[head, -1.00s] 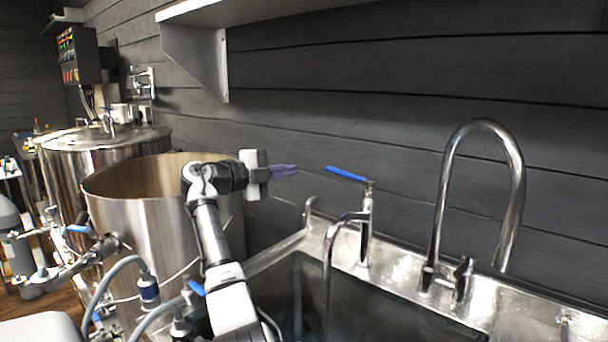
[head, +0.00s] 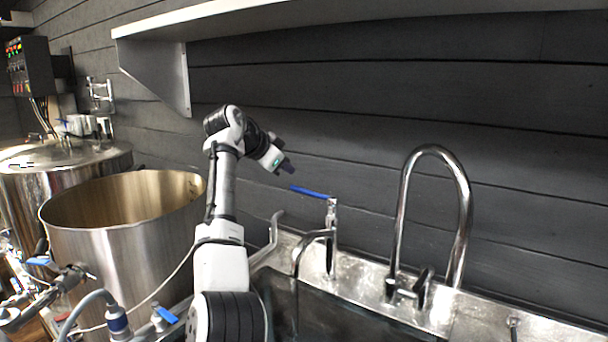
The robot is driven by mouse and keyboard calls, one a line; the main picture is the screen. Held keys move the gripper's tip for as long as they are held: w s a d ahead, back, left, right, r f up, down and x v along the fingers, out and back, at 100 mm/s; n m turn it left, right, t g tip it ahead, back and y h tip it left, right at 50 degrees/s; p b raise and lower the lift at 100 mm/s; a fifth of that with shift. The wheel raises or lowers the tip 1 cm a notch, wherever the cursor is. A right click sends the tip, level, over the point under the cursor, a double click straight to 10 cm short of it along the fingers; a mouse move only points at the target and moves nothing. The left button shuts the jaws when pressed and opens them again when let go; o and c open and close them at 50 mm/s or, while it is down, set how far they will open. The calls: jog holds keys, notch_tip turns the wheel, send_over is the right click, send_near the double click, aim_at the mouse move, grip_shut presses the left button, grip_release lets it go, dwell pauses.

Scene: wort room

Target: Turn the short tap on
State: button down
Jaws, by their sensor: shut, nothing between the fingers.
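The short tap (head: 331,235) stands at the back left of the metal sink, with a low curved spout over the basin. Its blue lever handle (head: 309,191) sits on top and points left. My gripper (head: 287,166) is shut and empty, up and to the left of the handle's free end. A small gap shows between the fingertips and the handle in the picture; the true depth between them is hard to tell. A thin stream seems to hang below the spout, but I cannot tell if it is water.
A tall gooseneck tap (head: 436,160) stands to the right on the sink (head: 365,279). An open steel kettle (head: 130,245) is at the left, close to my arm. A shelf (head: 160,80) with a bracket overhangs from the dark plank wall.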

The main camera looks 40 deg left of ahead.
aim_at(313, 194)
jog(key=w+d+r+n+g+y+p, duration=0.2)
jog(key=w+d+n+g+y+p, duration=0.15)
jog(key=n, duration=0.55)
jog(key=shift+t, duration=0.35)
jog(key=shift+w+a+f+p, duration=0.4)
jog(key=shift+f+p, duration=0.2)
jog(key=shift+f, duration=0.7)
jog(key=shift+w+a+f+p, duration=0.25)
jog(key=shift+w+f+p, duration=0.3)
jog(key=shift+f, duration=0.75)
jog(key=shift+w+a+f+p, duration=0.35)
jog(key=shift+f+p, duration=0.35)
jog(key=shift+f, duration=0.6)
jog(key=shift+d, duration=0.1)
